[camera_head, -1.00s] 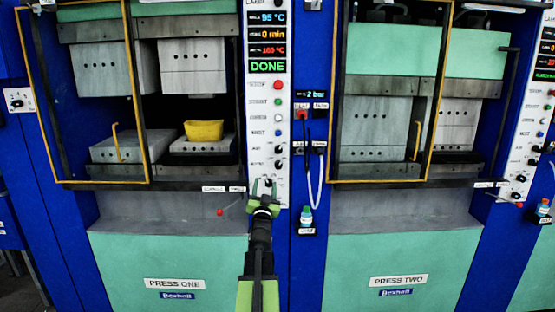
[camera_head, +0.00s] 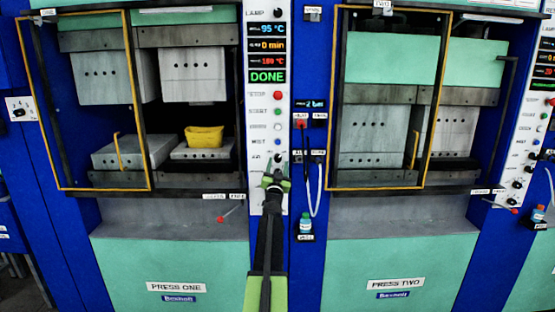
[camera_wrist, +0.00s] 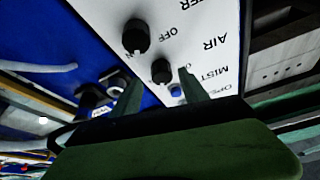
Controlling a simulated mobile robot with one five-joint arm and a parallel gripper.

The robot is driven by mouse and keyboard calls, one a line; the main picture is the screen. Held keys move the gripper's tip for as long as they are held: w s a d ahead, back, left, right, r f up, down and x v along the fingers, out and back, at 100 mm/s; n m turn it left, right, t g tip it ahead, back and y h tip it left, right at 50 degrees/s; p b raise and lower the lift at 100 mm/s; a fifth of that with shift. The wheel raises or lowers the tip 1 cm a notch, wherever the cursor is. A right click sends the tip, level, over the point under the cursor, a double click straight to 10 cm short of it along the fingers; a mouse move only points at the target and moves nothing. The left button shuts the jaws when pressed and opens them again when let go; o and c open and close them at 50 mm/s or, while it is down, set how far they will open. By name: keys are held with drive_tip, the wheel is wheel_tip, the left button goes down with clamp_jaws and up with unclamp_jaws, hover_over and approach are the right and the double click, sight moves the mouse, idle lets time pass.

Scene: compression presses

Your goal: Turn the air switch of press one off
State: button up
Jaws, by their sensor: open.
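The control panel of press one (camera_head: 255,180) is a white strip right of its chamber. Its air switch is a small black knob (camera_wrist: 161,70) beside the AIR label in the wrist view, and its pointer direction is not clear. In the head view this knob (camera_head: 278,157) shows small, just above my gripper. My gripper (camera_head: 276,172) is open and empty in front of the lower panel. In the wrist view my two fingers (camera_wrist: 160,86) stand apart, with the air knob between and beyond their tips. I cannot tell if they touch it.
A larger black knob (camera_wrist: 136,37) with OFF and ON marks sits beside the air switch. A blue button (camera_wrist: 176,91) lies on the other side. Press one's chamber holds a yellow piece (camera_head: 204,136). A red-tipped lever (camera_head: 221,219) and a small bottle (camera_head: 305,222) flank the arm.

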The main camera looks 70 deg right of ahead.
drive_tip(key=shift+x, duration=1.05)
